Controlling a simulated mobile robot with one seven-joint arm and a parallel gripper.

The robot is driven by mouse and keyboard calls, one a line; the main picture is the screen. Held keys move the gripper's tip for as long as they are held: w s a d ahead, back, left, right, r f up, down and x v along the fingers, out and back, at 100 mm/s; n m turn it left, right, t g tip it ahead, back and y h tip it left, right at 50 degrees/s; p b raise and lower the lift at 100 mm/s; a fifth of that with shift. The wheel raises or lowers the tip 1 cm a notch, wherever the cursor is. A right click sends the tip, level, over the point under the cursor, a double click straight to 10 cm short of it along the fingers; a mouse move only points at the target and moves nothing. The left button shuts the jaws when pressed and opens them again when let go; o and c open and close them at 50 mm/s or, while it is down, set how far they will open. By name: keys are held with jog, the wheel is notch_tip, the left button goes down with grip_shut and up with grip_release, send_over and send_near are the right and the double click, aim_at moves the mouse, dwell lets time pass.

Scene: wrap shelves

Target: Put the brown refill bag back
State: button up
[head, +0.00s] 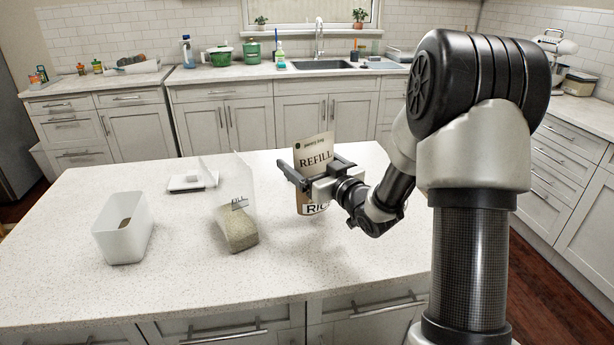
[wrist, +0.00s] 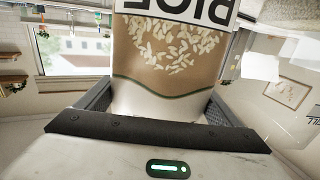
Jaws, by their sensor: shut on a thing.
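The brown refill bag (head: 315,150), printed "REFILL" and "RIC", is upright in my gripper (head: 300,177) in the head view, at the right part of the island. My gripper is shut on it around its middle. In the wrist view, the bag (wrist: 165,75) fills the space between the fingers, with a rice picture, a label and a pale band showing upside down. Whether its bottom touches the counter I cannot tell.
On the white speckled island (head: 180,285) stand a white open bin (head: 123,240) at left, a clear bag of grain (head: 238,232) left of my gripper, and a small white scale-like item (head: 190,183) behind. The front right of the island is clear. A sink counter (head: 230,73) runs along the back.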

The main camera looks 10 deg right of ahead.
jog(key=shift+f, duration=1.6)
jog(key=shift+f+b, duration=0.1)
jog(key=shift+b, duration=0.2)
jog(key=shift+f, duration=0.15)
jog(key=o, duration=1.1)
jog(key=v, duration=1.2)
jog(key=shift+r, duration=0.2)
